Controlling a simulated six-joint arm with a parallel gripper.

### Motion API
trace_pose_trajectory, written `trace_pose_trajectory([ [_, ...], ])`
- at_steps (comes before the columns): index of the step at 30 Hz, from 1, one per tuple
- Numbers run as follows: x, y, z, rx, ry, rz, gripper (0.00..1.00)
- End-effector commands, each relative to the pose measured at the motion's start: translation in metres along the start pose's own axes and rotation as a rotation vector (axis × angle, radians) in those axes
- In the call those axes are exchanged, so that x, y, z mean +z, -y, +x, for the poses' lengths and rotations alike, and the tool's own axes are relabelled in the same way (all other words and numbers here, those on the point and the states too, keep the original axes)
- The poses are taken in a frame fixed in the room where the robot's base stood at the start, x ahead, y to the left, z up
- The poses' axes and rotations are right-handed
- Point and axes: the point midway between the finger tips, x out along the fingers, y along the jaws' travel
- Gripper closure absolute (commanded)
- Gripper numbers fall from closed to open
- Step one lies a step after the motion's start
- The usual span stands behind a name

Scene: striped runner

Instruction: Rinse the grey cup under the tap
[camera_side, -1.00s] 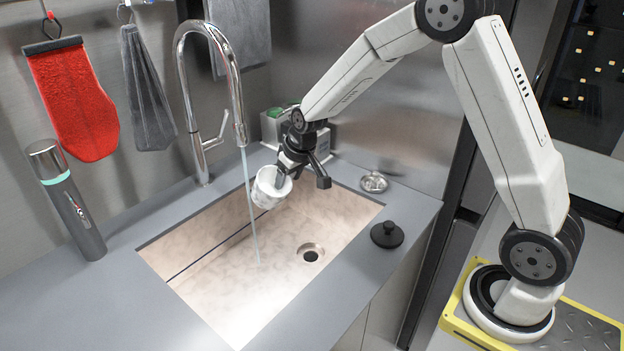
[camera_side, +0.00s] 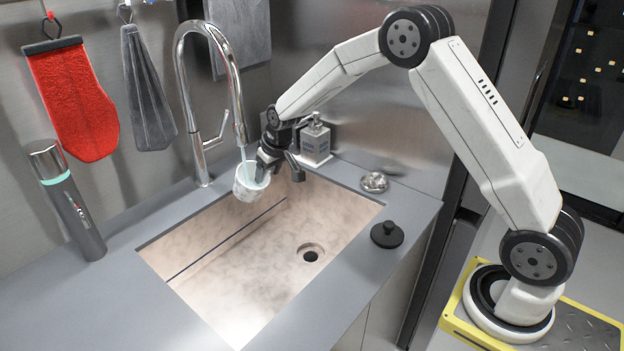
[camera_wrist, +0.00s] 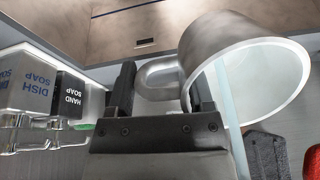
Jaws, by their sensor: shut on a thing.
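The grey cup (camera_side: 249,184) looks pale in the side view and hangs over the back of the sink, below the tap's spout. The tap (camera_side: 236,82) is running, and its thin water stream (camera_side: 244,158) goes into the cup's mouth. My gripper (camera_side: 264,170) is shut on the cup from the right. In the wrist view the cup (camera_wrist: 232,45) shows its open mouth and white inside, with the stream (camera_wrist: 229,95) crossing it. The cup's handle (camera_wrist: 158,62) lies between the two fingers. The water level inside cannot be seen.
The sink (camera_side: 225,280) is empty, with a drain (camera_side: 310,252) at right. A soap dispenser (camera_side: 315,140) stands behind my gripper. A black knobbed stopper (camera_side: 387,235) and a metal strainer (camera_side: 374,182) lie on the right counter. A grey flask (camera_side: 72,210) stands left.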

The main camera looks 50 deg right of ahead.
Motion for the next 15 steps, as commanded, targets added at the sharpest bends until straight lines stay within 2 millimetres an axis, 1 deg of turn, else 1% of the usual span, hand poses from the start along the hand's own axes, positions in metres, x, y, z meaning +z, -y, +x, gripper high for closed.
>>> trace_pose_trajectory([
  [6,-0.013,0.001,0.007,0.0,-0.003,-0.001,1.0],
  [15,-0.02,0.002,0.011,0.0,-0.002,0.0,1.0],
])
